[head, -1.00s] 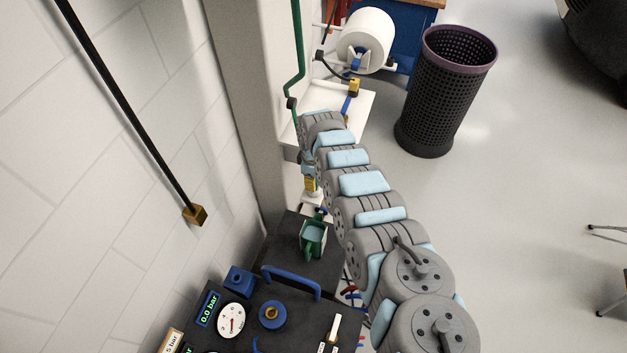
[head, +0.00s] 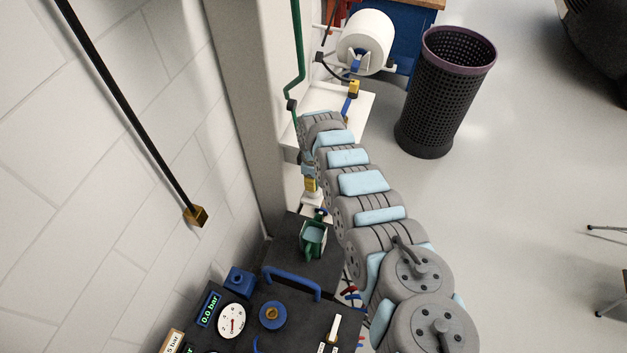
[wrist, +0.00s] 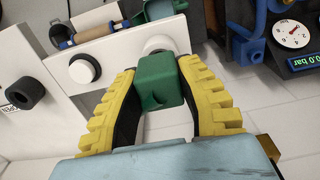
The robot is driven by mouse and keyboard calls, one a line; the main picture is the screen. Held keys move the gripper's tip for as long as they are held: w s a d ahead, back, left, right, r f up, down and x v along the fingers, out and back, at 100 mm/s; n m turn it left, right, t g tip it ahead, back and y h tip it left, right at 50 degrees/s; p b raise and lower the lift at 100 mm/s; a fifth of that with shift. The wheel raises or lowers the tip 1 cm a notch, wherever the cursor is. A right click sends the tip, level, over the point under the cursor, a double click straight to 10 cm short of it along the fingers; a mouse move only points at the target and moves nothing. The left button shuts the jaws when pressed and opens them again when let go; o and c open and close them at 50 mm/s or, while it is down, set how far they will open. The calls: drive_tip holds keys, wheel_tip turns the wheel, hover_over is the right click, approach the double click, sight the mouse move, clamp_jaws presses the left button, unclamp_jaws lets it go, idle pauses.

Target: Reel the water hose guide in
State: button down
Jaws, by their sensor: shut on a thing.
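My gripper (wrist: 157,68) has yellow ribbed fingers and is shut on a green block (wrist: 160,84) in the wrist view. The block stands in front of a white panel with a round pale disc behind it; I cannot tell for certain that it is the hose guide. In the head view my gripper (head: 310,183) is small, beside the grey post, and the block is hidden there. A green hose or pipe (head: 297,45) runs down the post to a dark fitting. A white reel (head: 366,40) stands farther back.
Nearer are a blue handle (head: 290,281) and a pressure gauge (head: 232,320). A black mesh bin (head: 446,92) stands right of the reel.

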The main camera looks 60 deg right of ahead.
wheel_tip(320, 180, up, 2)
drive_tip(key=shift+r+p, duration=0.1)
drive_tip(key=shift+p, duration=0.75)
drive_tip(key=shift+r, duration=0.95)
drive_tip(key=c, duration=1.4)
unclamp_jaws()
clamp_jaws()
